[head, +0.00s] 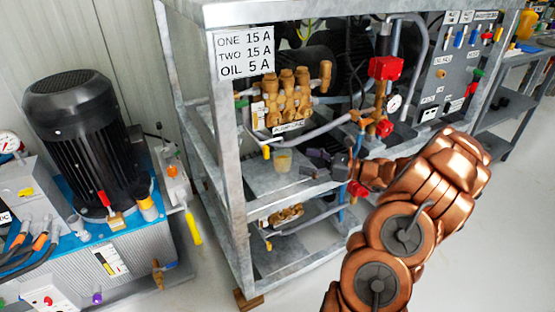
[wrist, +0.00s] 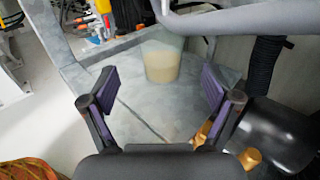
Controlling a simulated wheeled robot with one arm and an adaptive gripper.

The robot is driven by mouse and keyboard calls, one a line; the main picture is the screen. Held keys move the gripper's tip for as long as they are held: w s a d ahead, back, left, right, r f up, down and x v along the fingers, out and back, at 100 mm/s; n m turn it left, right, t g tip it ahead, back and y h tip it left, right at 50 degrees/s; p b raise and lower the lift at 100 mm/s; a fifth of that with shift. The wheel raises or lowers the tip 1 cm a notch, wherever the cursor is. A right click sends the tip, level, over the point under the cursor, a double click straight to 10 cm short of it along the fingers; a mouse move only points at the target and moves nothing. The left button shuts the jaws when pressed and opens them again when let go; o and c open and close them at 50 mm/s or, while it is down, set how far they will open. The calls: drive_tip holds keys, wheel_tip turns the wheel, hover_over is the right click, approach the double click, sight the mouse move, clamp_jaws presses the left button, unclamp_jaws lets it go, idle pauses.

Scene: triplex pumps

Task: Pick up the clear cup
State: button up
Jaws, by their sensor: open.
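The clear cup (wrist: 162,62) stands upright on a grey metal shelf (wrist: 135,118) in the wrist view. It is see-through, with a pale yellowish fill in its lower part. In the head view the cup (head: 283,161) shows small on the middle shelf, below the brass pump. My gripper (wrist: 162,90) is open and empty, with its two fingers spread wide. The cup is beyond the fingertips and between their lines, not touched. In the head view my gripper (head: 325,160) is right of the cup, inside the rack.
A grey pipe (wrist: 235,22) crosses above the cup on the right. A black motor (wrist: 275,135) and brass parts (wrist: 248,157) are close to the right finger. Several bright tools or fittings (wrist: 95,22) lie behind on the left. The rack's front post (head: 232,180) stands left of the cup.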

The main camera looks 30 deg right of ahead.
sight(282, 154)
drive_tip(key=b+x, duration=0.1)
drive_tip(key=x, duration=0.2)
drive_tip(key=shift+w+a, duration=0.25)
drive_tip(key=shift+a, duration=0.1)
drive_tip(key=shift+b+x, duration=1.15)
drive_tip(key=shift+x, duration=1)
drive_tip(key=shift+w+d+r, duration=0.1)
drive_tip(key=shift+d+r, duration=0.05)
drive_tip(key=shift+r, duration=0.1)
drive_tip(key=shift+c, duration=0.2)
drive_tip(key=c, duration=1.3)
drive_tip(key=shift+c, duration=0.2)
drive_tip(key=shift+r, duration=0.1)
